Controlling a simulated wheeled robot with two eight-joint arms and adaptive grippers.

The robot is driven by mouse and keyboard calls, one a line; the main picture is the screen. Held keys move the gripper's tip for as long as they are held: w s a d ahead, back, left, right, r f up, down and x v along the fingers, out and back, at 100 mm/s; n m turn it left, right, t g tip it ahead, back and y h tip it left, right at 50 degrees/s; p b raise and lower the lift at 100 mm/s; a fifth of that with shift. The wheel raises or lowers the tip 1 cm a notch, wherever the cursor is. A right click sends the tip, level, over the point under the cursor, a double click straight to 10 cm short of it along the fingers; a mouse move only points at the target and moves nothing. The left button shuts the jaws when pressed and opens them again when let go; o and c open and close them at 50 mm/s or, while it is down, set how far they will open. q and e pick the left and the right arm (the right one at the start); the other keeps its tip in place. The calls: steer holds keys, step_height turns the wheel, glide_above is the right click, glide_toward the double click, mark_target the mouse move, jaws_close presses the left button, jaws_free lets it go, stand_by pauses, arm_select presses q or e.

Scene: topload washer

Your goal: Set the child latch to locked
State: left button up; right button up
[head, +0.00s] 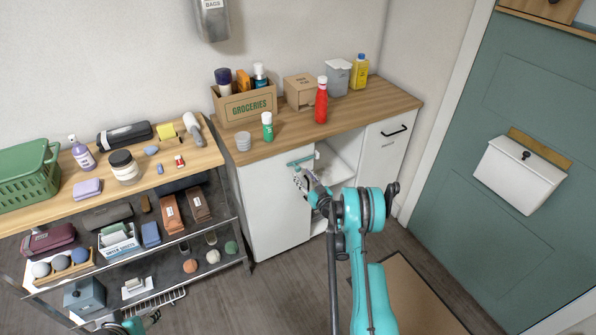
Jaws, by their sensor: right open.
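A teal bar (300,161), which may be the child latch, shows at the upper right edge of the white cabinet's left panel (272,205). I cannot tell its setting. My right gripper (300,179) is open, just below the bar and in front of the panel edge. It looks empty; whether it touches the bar is unclear. My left gripper (151,318) shows only partly at the bottom left, far from the cabinet, and its jaws are too small to read.
The wooden counter (382,101) holds a groceries box (248,104), a red bottle (321,102) and a green-labelled bottle (267,126) near its front edge. An open white compartment (340,165) lies right of the panel. A loaded shelf cart (205,160) stands left. A teal door (500,200) is right.

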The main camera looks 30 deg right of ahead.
mark_target(299, 170)
steer(key=w+b, duration=0.1)
steer(key=w, duration=0.4)
steer(key=shift+a, duration=0.1)
jaws_close()
